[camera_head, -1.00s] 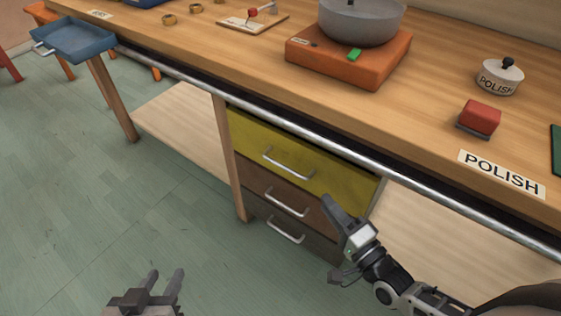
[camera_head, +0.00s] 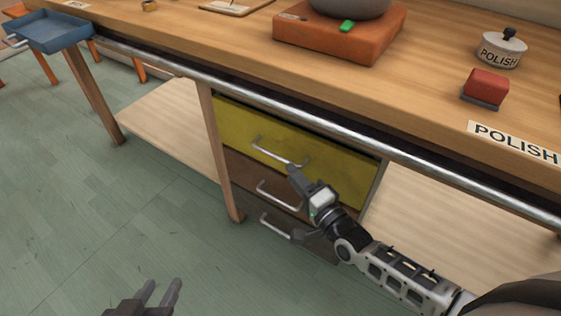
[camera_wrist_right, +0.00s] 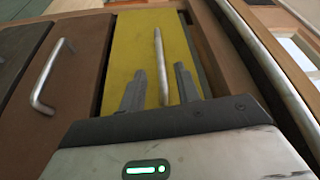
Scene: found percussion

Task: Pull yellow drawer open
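The yellow drawer (camera_head: 305,151) is the top one of a stack under the workbench; its front looks flush with the brown drawers below. Its silver bar handle (camera_head: 272,155) shows in the head view and, end-on to my palm, in the right wrist view (camera_wrist_right: 160,62). My right gripper (camera_head: 295,176) is at the handle's right end. In the right wrist view, its open fingers (camera_wrist_right: 160,90) lie on either side of the handle, with gaps visible; contact cannot be told. My left gripper (camera_head: 160,291) is open and empty, low over the floor.
A metal rail (camera_head: 300,122) runs along the bench front above the drawers. A blue tray (camera_head: 52,34) juts out at the far left. The floor before the drawers is clear.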

